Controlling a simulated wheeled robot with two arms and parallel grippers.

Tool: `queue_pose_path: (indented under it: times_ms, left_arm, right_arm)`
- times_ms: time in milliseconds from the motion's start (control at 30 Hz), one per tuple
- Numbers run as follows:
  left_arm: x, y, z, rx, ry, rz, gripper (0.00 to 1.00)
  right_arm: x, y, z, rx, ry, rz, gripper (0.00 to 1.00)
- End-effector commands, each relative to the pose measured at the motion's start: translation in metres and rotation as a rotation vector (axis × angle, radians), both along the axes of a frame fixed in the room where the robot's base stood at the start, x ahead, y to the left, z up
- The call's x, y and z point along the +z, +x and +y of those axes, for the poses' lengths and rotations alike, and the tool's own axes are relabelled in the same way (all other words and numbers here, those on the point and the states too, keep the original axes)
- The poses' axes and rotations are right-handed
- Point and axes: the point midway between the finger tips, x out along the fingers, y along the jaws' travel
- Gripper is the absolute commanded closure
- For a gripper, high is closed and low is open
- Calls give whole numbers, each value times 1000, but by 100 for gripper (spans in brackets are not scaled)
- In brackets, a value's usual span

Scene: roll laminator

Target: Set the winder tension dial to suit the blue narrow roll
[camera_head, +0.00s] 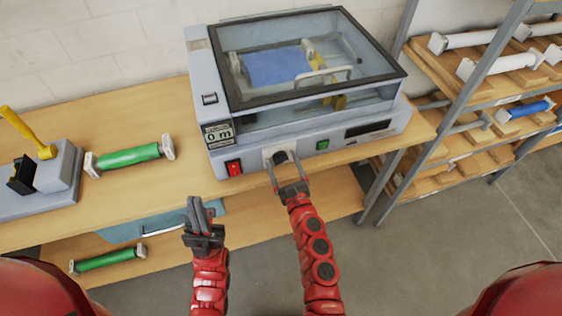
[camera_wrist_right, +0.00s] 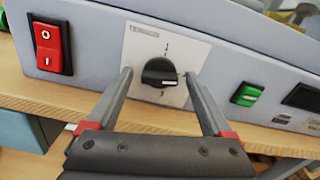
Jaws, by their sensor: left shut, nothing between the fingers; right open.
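The winder tension dial is a black knob (camera_wrist_right: 159,72) on a pale square plate (camera_wrist_right: 190,50) on the laminator's front panel; in the head view the knob (camera_head: 279,158) is partly behind my right gripper. My right gripper (camera_head: 288,170) is open, its fingers on either side of the knob in the right wrist view (camera_wrist_right: 158,88); I cannot tell whether they touch it. The plate's markings are too small to read surely. A blue roll (camera_head: 277,66) sits inside the laminator (camera_head: 222,150) under the clear lid. My left gripper (camera_head: 196,203) is shut and empty, in front of the bench.
A red switch (camera_wrist_right: 46,47) is left of the dial and a green button (camera_wrist_right: 248,94) right of it. Green rolls (camera_head: 128,156) lie on the bench and lower shelf. A yellow-handled tool (camera_head: 28,132) stands left. A rack (camera_head: 480,62) at right holds white rolls and a blue one (camera_head: 525,109).

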Motion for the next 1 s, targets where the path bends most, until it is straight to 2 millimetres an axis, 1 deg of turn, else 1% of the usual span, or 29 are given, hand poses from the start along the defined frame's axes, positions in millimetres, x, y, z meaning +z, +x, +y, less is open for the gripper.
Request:
queue_pose_path:
  times_ms: [67,100,167,200,267,300,367,400,533,767,1000]
  left_arm:
    - [0,0,0,0,0,0,100]
    - [0,0,0,0,0,0,100]
    - [0,0,0,0,0,0,100]
    - [0,0,0,0,0,0,100]
    - [0,0,0,0,0,0,100]
    - [0,0,0,0,0,0,100]
    - [0,0,0,0,0,0,100]
    - [0,0,0,0,0,0,100]
    - [0,0,0,0,0,0,100]
    - [-1,0,0,0,0,0,100]
    - [-8,0,0,0,0,0,100]
  right_arm:
    - [0,0,0,0,0,0,15]
    - [0,0,0,0,0,0,22]
    - [0,0,0,0,0,0,33]
    - [0,0,0,0,0,0,40]
    - [0,0,0,0,0,0,51]
    - [0,0,0,0,-1,0,58]
    - [0,0,0,0,-1,1,69]
    - [0,0,0,0,-1,1,76]
    - [0,0,0,0,-1,1,100]
    - [-1,0,0,1,-17,-4,100]
    - [-3,0,0,1,-112,-35,100]
